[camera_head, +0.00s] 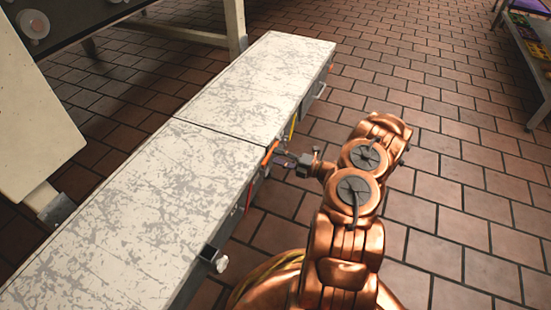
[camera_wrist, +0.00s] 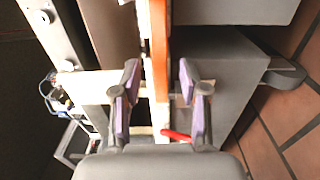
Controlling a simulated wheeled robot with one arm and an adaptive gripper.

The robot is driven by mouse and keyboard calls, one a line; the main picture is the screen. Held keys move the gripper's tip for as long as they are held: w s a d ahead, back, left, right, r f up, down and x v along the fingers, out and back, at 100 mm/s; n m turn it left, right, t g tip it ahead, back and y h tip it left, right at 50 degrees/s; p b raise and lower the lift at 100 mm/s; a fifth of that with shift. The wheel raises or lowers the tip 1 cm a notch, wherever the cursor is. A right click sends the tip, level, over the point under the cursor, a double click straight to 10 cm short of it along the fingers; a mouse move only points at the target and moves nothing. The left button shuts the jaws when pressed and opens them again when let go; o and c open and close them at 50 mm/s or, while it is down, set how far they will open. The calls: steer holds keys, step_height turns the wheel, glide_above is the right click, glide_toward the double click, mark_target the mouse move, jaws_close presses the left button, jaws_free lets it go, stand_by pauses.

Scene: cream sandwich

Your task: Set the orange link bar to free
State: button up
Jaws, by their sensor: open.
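The orange link bar (camera_head: 269,153) is at the side of the long worn white table, near the seam between its two sections. In the wrist view the orange link bar (camera_wrist: 159,45) runs down from the top edge into the space between my fingers. My gripper (camera_wrist: 159,82) is open, with one purple-padded finger on each side of the bar and visible gaps to both. In the head view my gripper (camera_head: 284,159) is small and close against the table side by the bar. The bar's end fittings are not clear.
The long white table (camera_head: 160,210) runs diagonally, with a dark seam across it. A red part (camera_wrist: 176,135) lies close to my gripper's palm. A yellow part (camera_head: 292,128) and a pale knob (camera_head: 221,263) are on the same table side. Brick floor (camera_head: 460,200) is open to the right.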

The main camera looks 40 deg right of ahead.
steer(key=shift+x, duration=1.05)
jaws_close()
